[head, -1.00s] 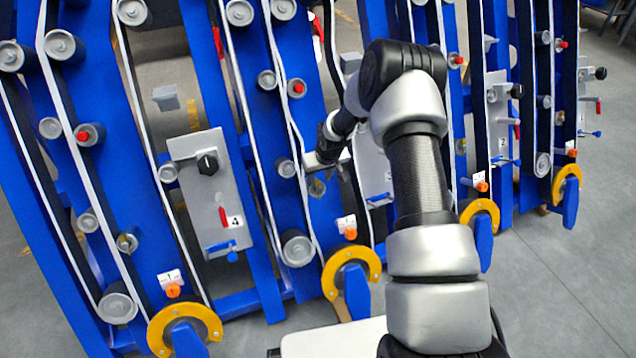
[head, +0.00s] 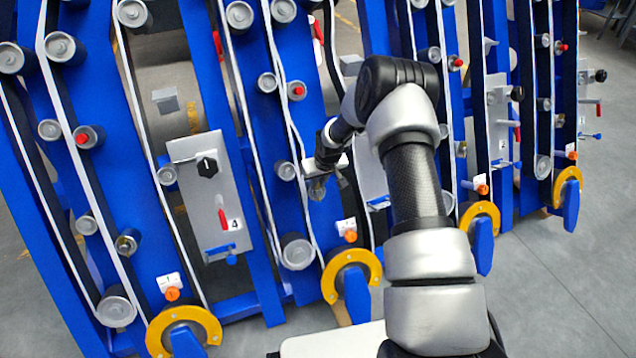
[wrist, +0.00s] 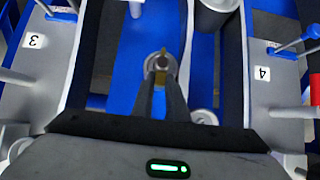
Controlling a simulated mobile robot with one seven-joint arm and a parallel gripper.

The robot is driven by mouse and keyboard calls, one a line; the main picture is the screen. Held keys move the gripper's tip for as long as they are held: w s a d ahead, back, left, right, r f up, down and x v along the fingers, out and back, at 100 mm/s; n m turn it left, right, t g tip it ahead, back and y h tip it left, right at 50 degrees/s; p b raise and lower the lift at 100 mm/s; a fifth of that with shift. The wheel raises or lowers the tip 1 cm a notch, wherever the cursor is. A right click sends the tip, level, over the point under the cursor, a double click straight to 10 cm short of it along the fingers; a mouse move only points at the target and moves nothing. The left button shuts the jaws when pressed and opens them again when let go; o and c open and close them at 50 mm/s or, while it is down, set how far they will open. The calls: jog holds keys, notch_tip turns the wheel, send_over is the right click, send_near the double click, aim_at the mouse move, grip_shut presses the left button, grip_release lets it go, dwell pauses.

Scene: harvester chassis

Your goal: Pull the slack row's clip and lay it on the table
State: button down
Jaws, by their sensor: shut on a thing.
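My gripper (head: 318,188) reaches in at the row between the plates marked 3 and 4. In the wrist view my gripper (wrist: 161,80) has its two fingers close together on a thin brass-coloured clip (wrist: 161,55). A round grey stud (wrist: 151,64) lies directly behind the clip and the fingertips. I cannot tell whether the clip is still seated in it. The white belt (wrist: 186,60) of this row bends loosely beside the fingers. In the head view the clip is too small to make out.
A grey plate marked 4 (head: 212,195) with a black knob and red handle stands left of my gripper. A plate marked 3 (wrist: 45,50) shows in the wrist view. Rollers and a yellow ring guard (head: 350,262) are close by. Open floor (head: 560,290) lies at the right.

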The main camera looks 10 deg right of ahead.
jog(key=shift+w+a+r+p, duration=0.1)
jog(key=shift+w+r, duration=0.5)
jog(key=shift+r, duration=0.4)
jog(key=shift+w+a+r+p, duration=0.15)
jog(key=shift+w+r, duration=0.4)
jog(key=shift+r, duration=0.5)
jog(key=shift+w+a+r+p, duration=0.1)
jog(key=shift+w+r, duration=0.5)
jog(key=shift+r, duration=0.4)
